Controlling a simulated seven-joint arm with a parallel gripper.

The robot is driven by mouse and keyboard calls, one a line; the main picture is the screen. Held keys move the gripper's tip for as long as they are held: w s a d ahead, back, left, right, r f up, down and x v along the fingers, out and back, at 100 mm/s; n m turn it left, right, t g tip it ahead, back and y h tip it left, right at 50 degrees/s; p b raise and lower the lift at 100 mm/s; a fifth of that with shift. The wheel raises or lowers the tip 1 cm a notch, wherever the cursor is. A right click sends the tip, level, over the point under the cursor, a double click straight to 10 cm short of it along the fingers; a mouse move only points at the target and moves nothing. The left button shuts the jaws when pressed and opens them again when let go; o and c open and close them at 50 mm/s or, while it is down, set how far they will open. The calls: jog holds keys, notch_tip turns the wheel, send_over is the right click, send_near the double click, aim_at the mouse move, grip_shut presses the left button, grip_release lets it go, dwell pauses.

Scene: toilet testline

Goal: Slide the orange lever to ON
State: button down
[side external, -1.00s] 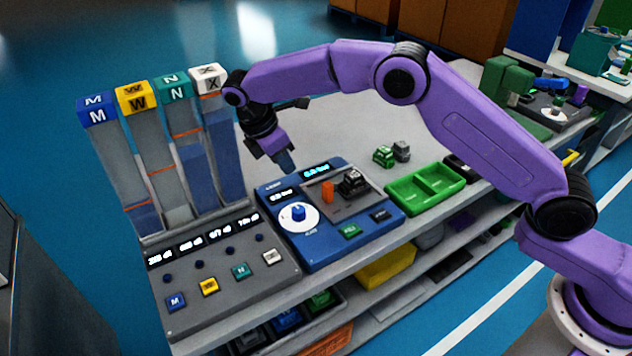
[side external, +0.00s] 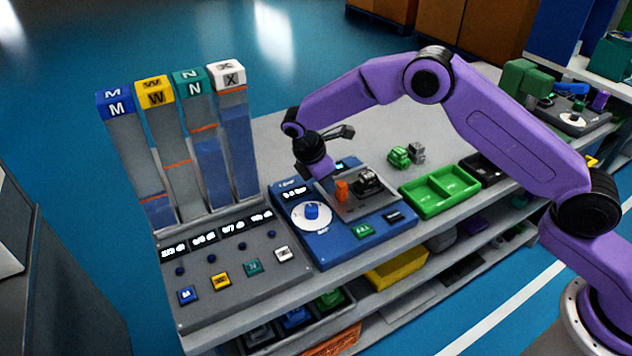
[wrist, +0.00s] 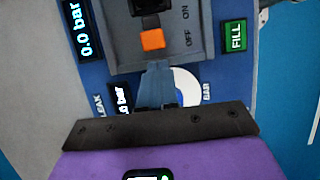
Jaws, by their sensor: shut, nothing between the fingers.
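The orange lever (side external: 341,190) stands in the grey plate (side external: 375,206) on the blue test panel (side external: 336,248). In the wrist view the orange lever (wrist: 152,40) sits beside the OFF label (wrist: 188,38), with the ON label (wrist: 184,12) further up.
A white dial with a blue knob (side external: 311,210) is on the panel. A green FILL button (wrist: 236,36) sits at its edge. Tall labelled columns (side external: 207,140) stand at the left. A green tray (side external: 440,190) and a small green part (side external: 399,157) are to the right.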

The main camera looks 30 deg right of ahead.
aim_at(345, 183)
jog(key=shift+d, duration=0.4)
jog(key=d, duration=0.3)
jog(key=shift+d, duration=0.2)
jog(key=a, duration=0.4)
jog(key=shift+a, duration=0.25)
jog(key=v, duration=1)
jog(key=shift+d, duration=0.25)
